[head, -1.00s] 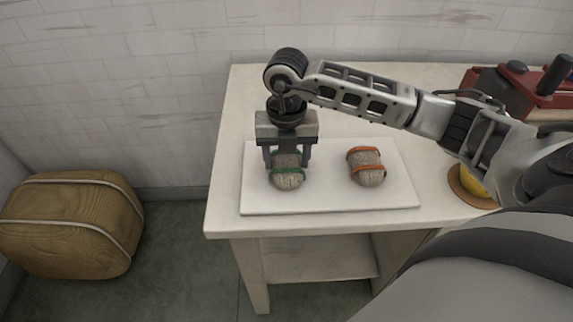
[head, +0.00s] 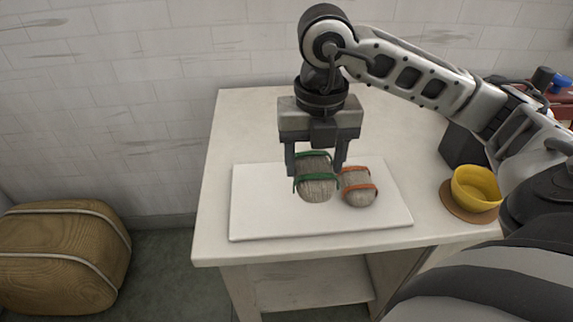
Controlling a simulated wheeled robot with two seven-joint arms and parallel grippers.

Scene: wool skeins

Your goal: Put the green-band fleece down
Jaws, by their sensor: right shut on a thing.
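The green-band fleece (head: 317,190) is a grey wool bundle with green bands. My right gripper (head: 316,170) is shut on it from above, with one finger on each side. The fleece appears to be held above the white board (head: 265,215), though the gap beneath it is hard to judge. An orange-band fleece (head: 358,188) lies on the board just right of it, partly behind my right finger. In this view the two fleeces look close together; I cannot tell whether they touch. My left gripper is out of view.
The board lies on a pale table (head: 225,135); its left part is bare. A yellow bowl (head: 477,188) stands on a brown round mat (head: 452,206) at the table's right. A brown wooden-looking bundle (head: 60,255) is on the floor at left.

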